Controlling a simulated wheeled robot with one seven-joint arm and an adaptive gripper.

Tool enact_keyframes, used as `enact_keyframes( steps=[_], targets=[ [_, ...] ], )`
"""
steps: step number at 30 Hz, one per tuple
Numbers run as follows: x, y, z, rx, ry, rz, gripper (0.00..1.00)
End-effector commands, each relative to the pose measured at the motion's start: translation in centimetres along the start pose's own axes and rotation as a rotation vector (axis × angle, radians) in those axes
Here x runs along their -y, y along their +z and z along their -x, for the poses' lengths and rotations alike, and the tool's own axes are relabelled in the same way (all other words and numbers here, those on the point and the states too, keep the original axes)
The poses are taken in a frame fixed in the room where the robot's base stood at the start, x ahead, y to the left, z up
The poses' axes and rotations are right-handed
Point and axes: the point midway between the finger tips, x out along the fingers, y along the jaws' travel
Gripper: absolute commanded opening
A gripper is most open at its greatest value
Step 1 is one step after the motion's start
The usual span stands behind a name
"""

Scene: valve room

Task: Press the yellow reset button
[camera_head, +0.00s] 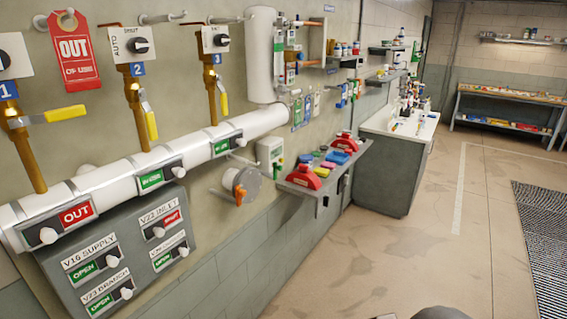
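I cannot make out a yellow reset button with certainty in the head view. The clear yellow parts on the left wall are lever handles: a level one (65,114) at pipe 1, and hanging ones at pipe 2 (151,124) and pipe 3 (223,102). A small pale control box (269,154) is mounted on the wall beyond the white pipe; its front details are too small to read. Small yellow items also lie on the wall shelf (318,188). My gripper is not in view. A dark rounded shape at the bottom edge may be part of me.
A white horizontal pipe (110,180) with sliding OUT and OPEN signs runs along the left wall, above a grey valve panel (120,255). A red OUT tag (75,50) hangs upper left. A cluttered sink cabinet (388,170) stands ahead. The floor (400,250) at centre right is clear.

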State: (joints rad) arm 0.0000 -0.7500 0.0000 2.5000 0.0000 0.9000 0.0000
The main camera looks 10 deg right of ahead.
Motion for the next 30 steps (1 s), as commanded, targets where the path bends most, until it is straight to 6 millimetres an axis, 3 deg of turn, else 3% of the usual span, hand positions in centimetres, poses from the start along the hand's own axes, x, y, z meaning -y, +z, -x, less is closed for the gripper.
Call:
enact_keyframes(
  steps=[14, 30],
  targets=[
    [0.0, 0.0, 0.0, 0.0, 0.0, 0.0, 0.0],
    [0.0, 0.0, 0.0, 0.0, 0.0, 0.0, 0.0]
  ],
)
